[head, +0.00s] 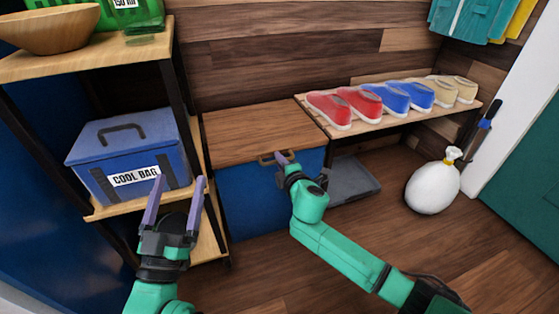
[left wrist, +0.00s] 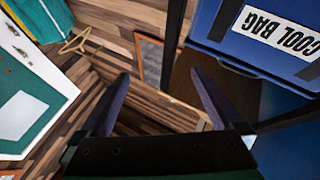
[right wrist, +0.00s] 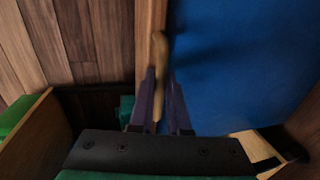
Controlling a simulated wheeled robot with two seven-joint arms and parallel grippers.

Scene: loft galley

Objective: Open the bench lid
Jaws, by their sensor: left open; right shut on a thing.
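The bench has a brown wooden lid (head: 260,131) over a blue front panel (head: 255,200). The lid lies flat and looks closed. A tan handle (head: 268,159) is at the lid's front edge. My right gripper (head: 283,158) is shut on the handle. In the right wrist view the handle (right wrist: 159,50) runs between the two close fingers, beside the blue panel (right wrist: 235,60). My left gripper (head: 179,180) is open and empty, in front of the shelf at the left of the bench. Its spread fingers (left wrist: 160,82) also show in the left wrist view, with nothing between them.
A blue cool bag (head: 125,150) sits on the left shelf, close to my left gripper. A shoe rack (head: 345,134) with several shoes adjoins the bench on the right. A grey tray (head: 355,180) lies beneath it. A white sack (head: 432,188) stands on the floor at right.

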